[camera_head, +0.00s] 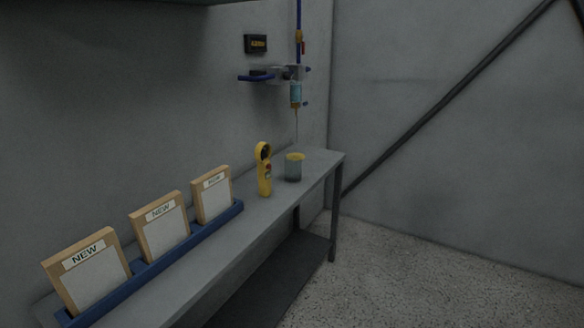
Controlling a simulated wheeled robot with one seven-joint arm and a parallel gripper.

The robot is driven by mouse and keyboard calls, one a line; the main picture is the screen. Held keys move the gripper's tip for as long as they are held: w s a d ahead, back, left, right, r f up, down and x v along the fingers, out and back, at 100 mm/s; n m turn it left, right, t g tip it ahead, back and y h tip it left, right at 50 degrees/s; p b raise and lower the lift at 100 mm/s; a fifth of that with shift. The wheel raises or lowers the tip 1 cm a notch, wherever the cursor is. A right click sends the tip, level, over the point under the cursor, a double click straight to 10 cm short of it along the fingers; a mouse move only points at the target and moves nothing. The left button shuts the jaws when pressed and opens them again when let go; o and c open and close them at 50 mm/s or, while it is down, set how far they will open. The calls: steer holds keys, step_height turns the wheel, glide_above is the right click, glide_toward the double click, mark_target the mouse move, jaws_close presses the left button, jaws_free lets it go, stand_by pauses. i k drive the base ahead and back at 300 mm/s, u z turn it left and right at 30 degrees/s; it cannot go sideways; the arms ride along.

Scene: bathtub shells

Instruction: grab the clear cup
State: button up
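A small greyish see-through cup (294,170) with a yellow rim stands upright near the far end of a narrow grey bench. It is the only cup in view. A yellow handheld device (264,170) with a round head and red and green buttons stands just left of it, with a small gap between. A thin nozzle hangs from a wall-mounted dispenser (296,94) above the cup. My gripper is not in view.
The grey bench (254,209) runs along the left wall. A blue rack (152,271) on it holds three wooden frames labelled NEW. A dark diagonal pipe (440,107) crosses the right wall. The speckled floor (400,275) at the right is clear.

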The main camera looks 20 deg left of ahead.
mark_target(293, 169)
steer(key=u, duration=0.1)
steer(key=i, duration=1.5)
steer(key=u, duration=0.1)
